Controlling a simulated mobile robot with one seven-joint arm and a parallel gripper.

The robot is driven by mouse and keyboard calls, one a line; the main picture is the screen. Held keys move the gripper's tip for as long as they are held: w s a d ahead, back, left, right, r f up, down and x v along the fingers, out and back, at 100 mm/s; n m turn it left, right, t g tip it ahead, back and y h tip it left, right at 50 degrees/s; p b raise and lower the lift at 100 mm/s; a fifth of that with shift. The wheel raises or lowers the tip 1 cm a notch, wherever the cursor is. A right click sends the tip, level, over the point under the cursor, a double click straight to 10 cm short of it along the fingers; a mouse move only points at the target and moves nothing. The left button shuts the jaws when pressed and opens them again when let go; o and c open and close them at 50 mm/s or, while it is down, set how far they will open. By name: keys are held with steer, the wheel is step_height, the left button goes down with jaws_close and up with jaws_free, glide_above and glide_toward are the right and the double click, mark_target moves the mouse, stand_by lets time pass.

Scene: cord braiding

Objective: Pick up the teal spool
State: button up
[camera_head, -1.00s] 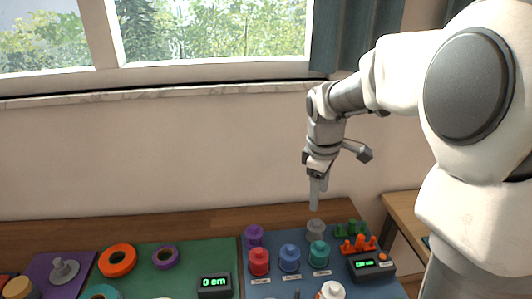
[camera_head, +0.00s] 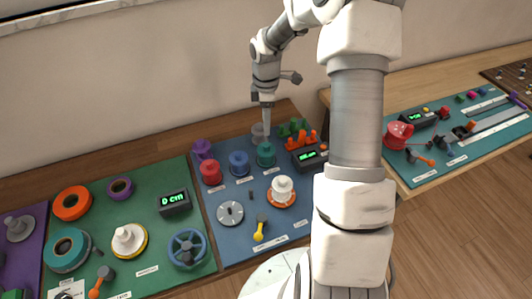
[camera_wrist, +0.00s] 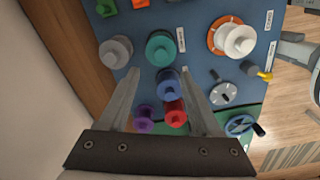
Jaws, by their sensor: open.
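The teal spool (camera_head: 266,154) stands upright on the blue mat (camera_head: 222,190), to the right of the blue spool (camera_head: 238,163). My gripper (camera_head: 267,120) points down just above and behind the teal spool in the head view, in front of the grey spool (camera_head: 257,131). In the wrist view the teal spool (camera_wrist: 161,48) shows beyond the fingertips, between the lines of the two fingers. My gripper (camera_wrist: 158,76) is open, with nothing held between its fingers. The teal spool is fully visible in the wrist view.
A red spool (camera_head: 211,172) and a purple spool (camera_head: 202,149) stand left of the blue one. Green and orange racks (camera_head: 299,135) and a display box (camera_head: 308,159) are to the right. A white spool (camera_head: 282,189) stands in front.

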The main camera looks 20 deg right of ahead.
mark_target(266, 145)
step_height(266, 145, down, 9)
steer(key=shift+s+f, duration=0.1)
steer(key=shift+f, duration=0.05)
stand_by(0.4)
steer(key=shift+c, duration=0.2)
jaws_close()
